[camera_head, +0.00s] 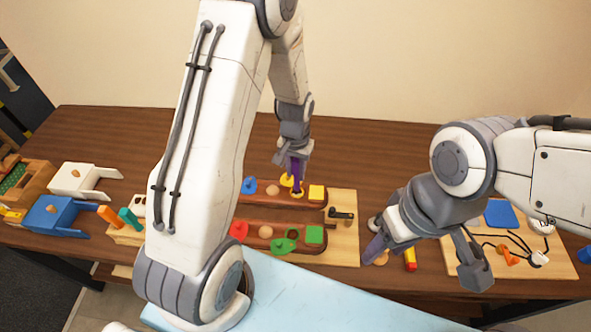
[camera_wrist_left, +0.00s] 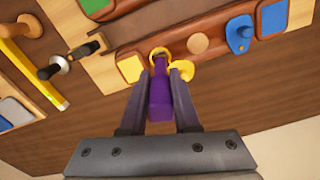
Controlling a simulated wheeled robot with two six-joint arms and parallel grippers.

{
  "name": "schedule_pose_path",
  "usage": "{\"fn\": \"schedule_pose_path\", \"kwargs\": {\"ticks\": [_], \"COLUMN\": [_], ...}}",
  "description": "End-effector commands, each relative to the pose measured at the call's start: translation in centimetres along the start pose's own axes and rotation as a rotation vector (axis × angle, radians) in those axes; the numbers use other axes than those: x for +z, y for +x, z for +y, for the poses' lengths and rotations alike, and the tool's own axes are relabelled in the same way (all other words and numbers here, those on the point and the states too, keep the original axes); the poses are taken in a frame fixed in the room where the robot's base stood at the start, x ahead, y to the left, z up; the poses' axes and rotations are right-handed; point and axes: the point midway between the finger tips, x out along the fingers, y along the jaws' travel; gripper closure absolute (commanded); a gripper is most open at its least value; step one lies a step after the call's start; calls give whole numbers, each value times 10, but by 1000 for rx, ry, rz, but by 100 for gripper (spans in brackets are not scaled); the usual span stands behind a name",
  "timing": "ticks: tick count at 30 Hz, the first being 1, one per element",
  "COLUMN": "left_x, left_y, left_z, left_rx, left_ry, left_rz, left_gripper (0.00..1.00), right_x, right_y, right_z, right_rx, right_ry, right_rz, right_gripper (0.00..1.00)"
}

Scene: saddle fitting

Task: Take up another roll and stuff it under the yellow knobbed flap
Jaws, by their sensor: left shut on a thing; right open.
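My left gripper (camera_head: 296,172) is shut on a purple roll (camera_wrist_left: 160,98). The roll's far end is at a yellow ring (camera_wrist_left: 160,53) around an opening in the far brown panel; how deep it sits cannot be told. The yellow knobbed flap (camera_wrist_left: 181,71) lies beside the ring, turned aside, and also shows in the head view (camera_head: 287,180). In the near panel a green knobbed flap (camera_head: 284,246) lies beside a round opening (camera_head: 291,233). My right gripper (camera_head: 378,248) is open, low over the table's front part, right of the wooden board.
The wooden board (camera_head: 345,240) carries both panels and a black lever (camera_head: 341,214). A yellow-and-red piece (camera_head: 410,260) lies by my right gripper. A cable board (camera_head: 560,265) stands at the right. Blue (camera_head: 45,217) and white (camera_head: 72,180) wooden pieces stand at the left.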

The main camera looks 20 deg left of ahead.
Motion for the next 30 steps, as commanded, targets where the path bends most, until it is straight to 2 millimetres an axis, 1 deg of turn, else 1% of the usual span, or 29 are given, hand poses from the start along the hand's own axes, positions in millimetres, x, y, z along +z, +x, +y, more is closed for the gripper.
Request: {"fn": "schedule_pose_path", "kwargs": {"ticks": [30], "left_x": [0], "left_y": [21], "left_z": [0], "left_rx": [0], "left_ry": [0], "left_rz": [0], "left_gripper": [100], "right_x": [1], "right_y": [16], "right_z": [1], "right_rx": [0], "right_ry": [0], "right_rz": [0], "right_gripper": [47]}}
